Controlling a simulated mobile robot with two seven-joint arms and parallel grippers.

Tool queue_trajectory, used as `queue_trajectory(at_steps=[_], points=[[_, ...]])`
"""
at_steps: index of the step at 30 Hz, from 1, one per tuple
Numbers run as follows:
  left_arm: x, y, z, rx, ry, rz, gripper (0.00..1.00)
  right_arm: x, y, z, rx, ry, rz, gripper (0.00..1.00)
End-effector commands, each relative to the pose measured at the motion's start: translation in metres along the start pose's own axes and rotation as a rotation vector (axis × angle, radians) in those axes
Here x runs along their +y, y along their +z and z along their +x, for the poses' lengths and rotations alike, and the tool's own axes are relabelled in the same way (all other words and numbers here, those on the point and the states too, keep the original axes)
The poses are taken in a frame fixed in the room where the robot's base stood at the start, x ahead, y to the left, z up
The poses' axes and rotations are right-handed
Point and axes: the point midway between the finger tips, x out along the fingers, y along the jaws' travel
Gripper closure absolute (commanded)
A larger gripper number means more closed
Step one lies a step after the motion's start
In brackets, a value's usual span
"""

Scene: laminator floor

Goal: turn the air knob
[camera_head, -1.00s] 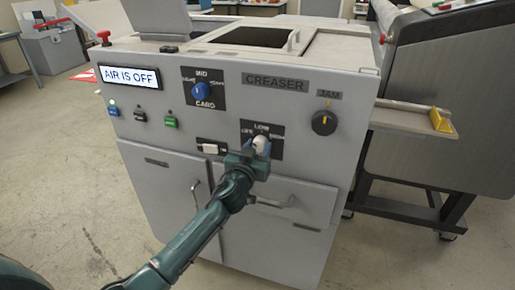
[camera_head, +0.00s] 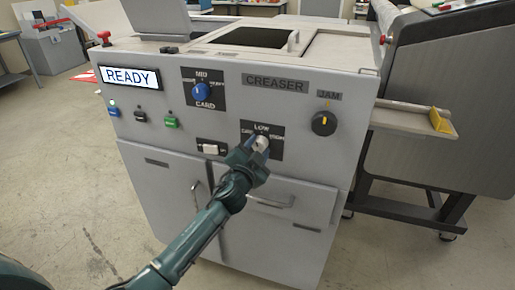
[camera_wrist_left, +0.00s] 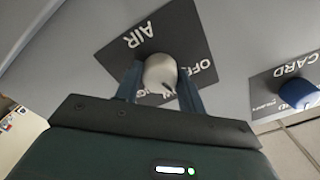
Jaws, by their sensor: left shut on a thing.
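The air knob (camera_head: 262,141) is a pale grey round knob on a dark label plate (camera_head: 277,150), low on the front panel of the creaser machine. My left gripper (camera_head: 257,149) reaches up to it from below and is shut on it, tilted. In the left wrist view the knob (camera_wrist_left: 160,74) sits between the two fingers, with the words AIR and OFF on the plate around it. The gripper hides part of the plate. The display (camera_head: 131,77) reads READY. My right gripper is not in view.
A blue card knob (camera_head: 201,91) is above and left of the air knob, and a black jam knob (camera_head: 324,122) is to the right. A white rocker switch (camera_head: 210,148) is just left of my gripper. Drawer handles (camera_head: 272,202) stick out below.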

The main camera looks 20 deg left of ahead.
Motion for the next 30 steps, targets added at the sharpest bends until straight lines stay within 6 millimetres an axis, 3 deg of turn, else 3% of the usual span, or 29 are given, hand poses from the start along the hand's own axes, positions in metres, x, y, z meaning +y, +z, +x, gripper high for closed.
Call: queue_trajectory(at_steps=[12, 30], points=[[0.0001, -0.0001, 0.0, 0.0, 0.001, 0.246, 0.83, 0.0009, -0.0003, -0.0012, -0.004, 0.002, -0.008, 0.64], [0.0004, 0.0001, 0.0, 0.0, 0.001, 0.304, 0.83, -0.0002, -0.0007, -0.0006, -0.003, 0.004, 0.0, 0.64]])
